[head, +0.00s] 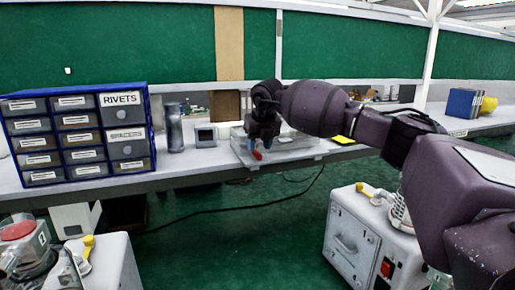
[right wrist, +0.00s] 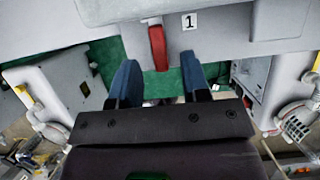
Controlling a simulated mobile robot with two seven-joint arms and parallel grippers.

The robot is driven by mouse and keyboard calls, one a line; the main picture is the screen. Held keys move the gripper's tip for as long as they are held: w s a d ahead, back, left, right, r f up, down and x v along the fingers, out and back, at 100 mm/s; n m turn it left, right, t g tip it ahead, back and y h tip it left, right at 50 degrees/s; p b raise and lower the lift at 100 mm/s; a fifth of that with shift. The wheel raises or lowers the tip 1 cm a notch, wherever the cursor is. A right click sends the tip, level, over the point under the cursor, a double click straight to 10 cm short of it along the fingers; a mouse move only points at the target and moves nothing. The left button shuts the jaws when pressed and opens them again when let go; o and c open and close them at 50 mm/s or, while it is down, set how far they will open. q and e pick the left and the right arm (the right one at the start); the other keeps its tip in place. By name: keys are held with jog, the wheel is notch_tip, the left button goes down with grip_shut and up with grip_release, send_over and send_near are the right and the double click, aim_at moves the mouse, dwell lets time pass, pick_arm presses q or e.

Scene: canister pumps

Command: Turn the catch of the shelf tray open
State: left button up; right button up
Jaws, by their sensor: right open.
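The shelf tray (head: 290,143) is a light grey box at the shelf's front edge in the head view. Its red catch (head: 257,155) hangs at the front left of the tray. In the right wrist view the catch (right wrist: 157,47) points down from the grey edge, roughly upright in the picture. My right gripper (head: 262,143) is in front of the tray and hides part of it. Its blue fingers (right wrist: 158,68) are open, one on each side of the catch's lower end, with visible gaps. My left gripper is out of view.
A label "1" (right wrist: 189,21) is right of the catch. A blue drawer cabinet (head: 80,135), a dark canister (head: 174,128) and a small grey box (head: 205,136) stand on the shelf to the left. A white pump unit (head: 365,240) stands below right.

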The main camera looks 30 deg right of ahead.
jog(key=shift+x, duration=1.45)
grip_shut()
